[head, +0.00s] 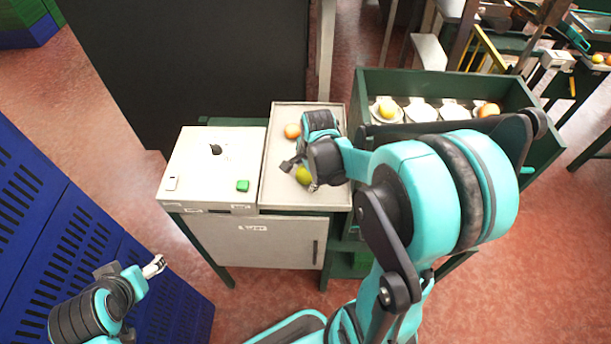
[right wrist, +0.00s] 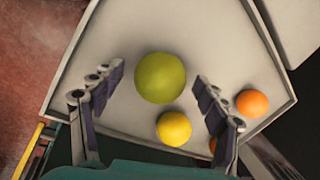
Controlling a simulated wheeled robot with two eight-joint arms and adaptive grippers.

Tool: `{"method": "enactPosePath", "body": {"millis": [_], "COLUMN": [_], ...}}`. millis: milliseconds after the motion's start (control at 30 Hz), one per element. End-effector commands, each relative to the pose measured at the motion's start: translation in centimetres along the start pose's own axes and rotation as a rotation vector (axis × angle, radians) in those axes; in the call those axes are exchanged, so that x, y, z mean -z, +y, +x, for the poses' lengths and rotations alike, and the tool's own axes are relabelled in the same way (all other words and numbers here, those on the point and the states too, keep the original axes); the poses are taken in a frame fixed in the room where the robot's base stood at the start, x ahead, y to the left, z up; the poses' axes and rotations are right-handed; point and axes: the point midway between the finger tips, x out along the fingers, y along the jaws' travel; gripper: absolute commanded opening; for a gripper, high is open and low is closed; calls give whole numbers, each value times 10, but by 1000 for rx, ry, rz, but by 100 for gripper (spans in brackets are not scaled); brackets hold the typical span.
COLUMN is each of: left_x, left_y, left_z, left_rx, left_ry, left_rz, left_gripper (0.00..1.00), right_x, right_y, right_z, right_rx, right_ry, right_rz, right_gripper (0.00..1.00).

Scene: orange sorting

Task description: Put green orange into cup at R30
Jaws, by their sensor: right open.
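The green orange (head: 304,175) lies on the pale tray (head: 281,188). In the right wrist view the green orange (right wrist: 160,77) sits between the tips of my right gripper (right wrist: 158,82), which is open, with a gap on both sides. In the head view my right gripper (head: 300,172) is low over the tray at this fruit. White cups stand in a row in the green crate (head: 450,84) at right: an empty one (head: 421,112) shows, and no R30 label is readable. My left gripper (head: 154,266) is at lower left, away from the tray; its jaws are too small to judge.
A yellow fruit (right wrist: 173,128) lies close beside the green one, and an orange fruit (right wrist: 251,103) lies near the tray's edge. Another orange fruit is partly hidden by the right finger. A white box with a green button (head: 242,186) adjoins the tray. Some cups hold fruit.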

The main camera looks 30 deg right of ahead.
Motion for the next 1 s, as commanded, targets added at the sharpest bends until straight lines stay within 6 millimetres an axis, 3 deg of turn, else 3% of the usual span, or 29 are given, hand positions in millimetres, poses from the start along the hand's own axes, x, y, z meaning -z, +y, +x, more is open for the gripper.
{"method": "enactPosePath", "body": {"millis": [133, 367, 733, 1000], "left_x": [1, 0, 2, 14], "left_y": [0, 0, 0, 0], "left_z": [-1, -1, -3, -19], "left_rx": [0, 0, 0, 0], "left_ry": [0, 0, 0, 0], "left_rz": [0, 0, 0, 0], "left_gripper": [69, 69, 69, 69], "right_x": [0, 0, 0, 0], "right_y": [0, 0, -2, -14], "right_z": [-1, -1, -8, -61], "right_rx": [0, 0, 0, 0], "right_ry": [0, 0, 0, 0], "right_rz": [-1, -1, -1, -1], "right_gripper": [74, 18, 18, 18]}}
